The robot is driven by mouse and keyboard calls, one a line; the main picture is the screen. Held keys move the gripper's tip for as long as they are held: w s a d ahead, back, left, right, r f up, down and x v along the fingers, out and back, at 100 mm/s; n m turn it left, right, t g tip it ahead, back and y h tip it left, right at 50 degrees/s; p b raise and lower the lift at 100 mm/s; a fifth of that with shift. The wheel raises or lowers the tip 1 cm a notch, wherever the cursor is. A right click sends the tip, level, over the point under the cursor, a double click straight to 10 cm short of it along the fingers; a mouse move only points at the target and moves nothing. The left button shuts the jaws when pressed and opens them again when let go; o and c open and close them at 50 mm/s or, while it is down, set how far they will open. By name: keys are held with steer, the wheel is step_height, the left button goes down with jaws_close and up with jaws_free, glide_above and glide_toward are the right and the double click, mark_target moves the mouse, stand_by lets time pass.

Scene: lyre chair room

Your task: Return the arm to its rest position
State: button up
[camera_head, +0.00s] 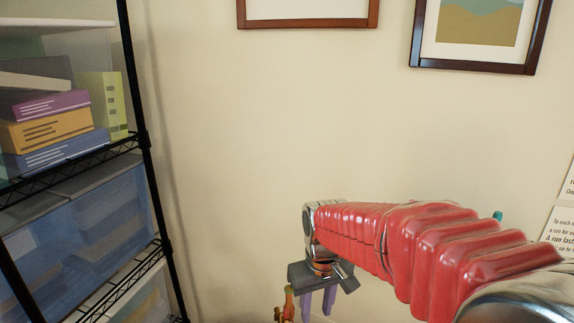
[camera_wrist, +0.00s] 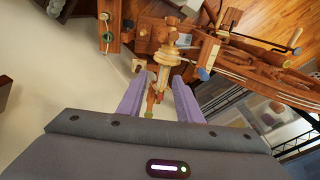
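My red arm reaches in from the lower right of the head view. It ends in my gripper (camera_head: 317,312), whose purple fingers point down near the bottom edge. In the wrist view, my gripper (camera_wrist: 158,82) has its two purple fingers spread apart. A turned wooden part (camera_wrist: 163,55) shows between and beyond the fingertips. I see a gap on each side of it, and nothing looks gripped. How far it lies from the fingertips is hard to tell.
A black wire shelf (camera_head: 150,170) with books and bins stands at left in the head view. Framed pictures (camera_head: 415,40) hang on the wall. An orange-brown wooden piece (camera_head: 288,305) rises left of my gripper. Wooden framework (camera_wrist: 235,50) crowds the wrist view's upper right.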

steer(key=s+d+r+m+t, duration=0.2)
steer(key=s+d+r, duration=0.2)
steer(key=s, duration=0.4)
steer(key=s+d+r+m+t, duration=0.2)
steer(key=s+d+r, duration=0.2)
steer(key=s, duration=0.5)
steer(key=shift+d+r+t, duration=0.15)
steer(key=shift+d+t, duration=0.15)
steer(key=shift+d, duration=0.3)
